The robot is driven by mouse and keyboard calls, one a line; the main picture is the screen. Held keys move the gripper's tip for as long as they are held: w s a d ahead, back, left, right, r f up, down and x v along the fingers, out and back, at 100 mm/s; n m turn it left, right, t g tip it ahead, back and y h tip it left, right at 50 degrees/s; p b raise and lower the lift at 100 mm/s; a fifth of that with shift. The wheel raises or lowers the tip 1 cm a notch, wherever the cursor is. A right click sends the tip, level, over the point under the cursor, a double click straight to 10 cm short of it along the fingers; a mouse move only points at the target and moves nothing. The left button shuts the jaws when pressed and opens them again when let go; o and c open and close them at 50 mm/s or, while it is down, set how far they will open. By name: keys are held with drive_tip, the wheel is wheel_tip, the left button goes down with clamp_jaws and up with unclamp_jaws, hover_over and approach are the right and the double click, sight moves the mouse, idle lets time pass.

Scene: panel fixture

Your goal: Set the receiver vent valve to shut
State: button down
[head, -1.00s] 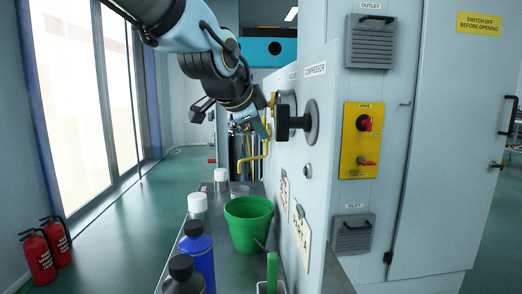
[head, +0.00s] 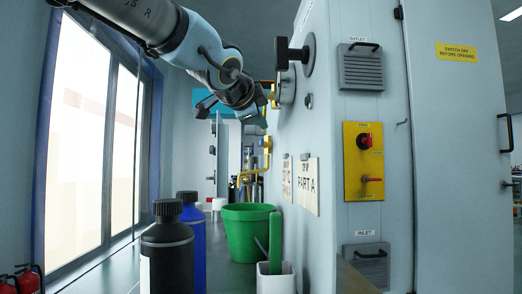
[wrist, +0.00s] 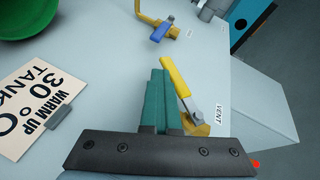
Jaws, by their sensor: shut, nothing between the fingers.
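The vent valve shows in the wrist view, with a yellow-sleeved lever (wrist: 175,77) on a metal stem and a yellow body (wrist: 197,127) beside the VENT label (wrist: 218,113). The lever slants up and left in that picture. My gripper (wrist: 160,78) has its teal fingers shut together, directly left of the lever and roughly along it. I cannot tell whether they touch it. In the head view my gripper (head: 262,118) is close to the panel face, and the valve is too small there to make out its setting.
A second valve with a blue handle (wrist: 162,28) sits on a yellow pipe. A warm-up card (wrist: 38,98) is on the panel. A green bucket (head: 243,232), a black bottle (head: 167,252) and a blue bottle (head: 192,235) stand on the bench below.

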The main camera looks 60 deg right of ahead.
drive_tip(key=h+b, duration=0.1)
drive_tip(key=b, duration=0.3)
drive_tip(key=d+m+h+b, duration=0.1)
drive_tip(key=b, duration=0.4)
drive_tip(key=w+t+h+b, duration=0.1)
drive_tip(key=b, duration=0.3)
drive_tip(key=shift+d+r+m+h, duration=0.15)
drive_tip(key=shift+d+m+h, duration=0.1)
drive_tip(key=shift+m+h, duration=0.05)
drive_tip(key=shift+w+d+r+h+b, duration=0.15)
drive_tip(key=shift+h+b, duration=0.35)
drive_tip(key=shift+b, duration=0.8)
drive_tip(key=shift+d+r+m+h+b, duration=0.15)
drive_tip(key=shift+r+m+h+b, duration=0.15)
drive_tip(key=shift+m+b, duration=0.15)
drive_tip(key=shift+w+d+r+b, duration=0.1)
drive_tip(key=shift+w+b, duration=0.25)
drive_tip(key=shift+b, duration=0.2)
drive_tip(key=shift+w+d+r, duration=0.1)
drive_tip(key=shift+d+r, duration=0.2)
drive_tip(key=shift+r, duration=0.1)
